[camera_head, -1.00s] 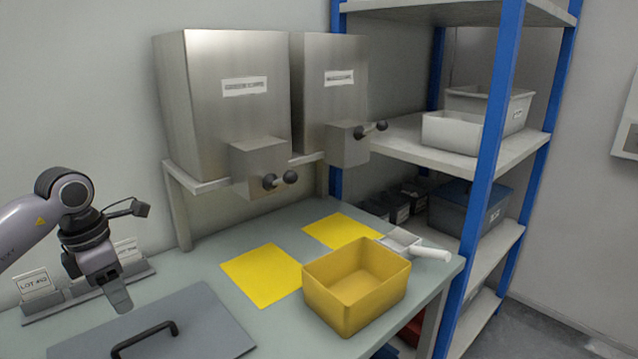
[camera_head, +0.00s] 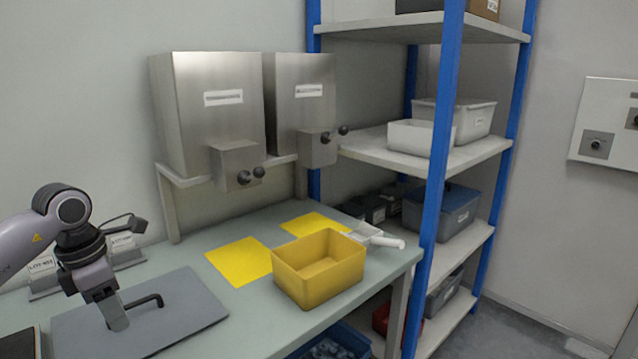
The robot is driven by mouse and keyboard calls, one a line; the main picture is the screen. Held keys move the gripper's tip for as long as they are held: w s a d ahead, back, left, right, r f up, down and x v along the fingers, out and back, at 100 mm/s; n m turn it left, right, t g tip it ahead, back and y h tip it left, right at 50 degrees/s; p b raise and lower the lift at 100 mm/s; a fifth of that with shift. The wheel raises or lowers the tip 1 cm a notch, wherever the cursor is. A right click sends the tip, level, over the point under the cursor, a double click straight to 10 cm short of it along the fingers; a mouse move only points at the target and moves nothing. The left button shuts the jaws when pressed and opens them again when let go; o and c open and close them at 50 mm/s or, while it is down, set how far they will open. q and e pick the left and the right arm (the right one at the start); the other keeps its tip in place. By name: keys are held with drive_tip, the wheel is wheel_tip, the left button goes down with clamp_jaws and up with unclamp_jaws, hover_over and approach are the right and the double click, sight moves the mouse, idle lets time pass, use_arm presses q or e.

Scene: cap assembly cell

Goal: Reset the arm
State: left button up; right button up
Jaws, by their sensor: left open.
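My left arm comes in from the left edge of the head view. Its gripper (camera_head: 112,310) is open and points down over the grey plate with a black handle (camera_head: 190,312) on the workbench. Nothing shows between its fingers. The fingertips look close to the plate, but I cannot tell whether they touch it. My right gripper is not in view.
A yellow bin (camera_head: 318,285) and a white-handled scoop (camera_head: 375,236) are on the bench (camera_head: 195,247). Yellow sheets (camera_head: 238,262) lie behind the bin. Two steel dispensers (camera_head: 215,110) stand at the back. A blue-post shelf (camera_head: 435,150) holds several bins at right.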

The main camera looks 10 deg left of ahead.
use_arm(q)
drive_tip(key=s+d+f+h+p, duration=0.1)
drive_tip(key=d+f+h, duration=0.25)
drive_tip(key=d, duration=0.55)
drive_tip(key=s+d+f+h+p, duration=0.1)
drive_tip(key=d+f+h, duration=0.1)
drive_tip(key=d+h, duration=0.5)
drive_tip(key=s+d+r+n+t+h+p, duration=0.2)
drive_tip(key=d+r+n+t+h, duration=0.2)
drive_tip(key=d+n+t+h, duration=0.55)
drive_tip(key=s+a+f+n+t+y+p, duration=0.1)
drive_tip(key=a+f+n+t+y, duration=0.3)
drive_tip(key=n+y, duration=0.6)
drive_tip(key=s+d+f+n+t+y+p, duration=0.15)
drive_tip(key=f+n+y, duration=0.35)
drive_tip(key=n, duration=0.9)
drive_tip(key=s+a+f+n+g+y, duration=0.3)
drive_tip(key=s+f+n+g, duration=0.2)
drive_tip(key=s+f+n, duration=0.3)
drive_tip(key=s+f, duration=0.3)
drive_tip(key=shift+s+a+f+g+y, duration=0.2)
drive_tip(key=shift+s+g+y, duration=0.1)
drive_tip(key=shift+s, duration=0.1)
drive_tip(key=shift+r, duration=0.1)
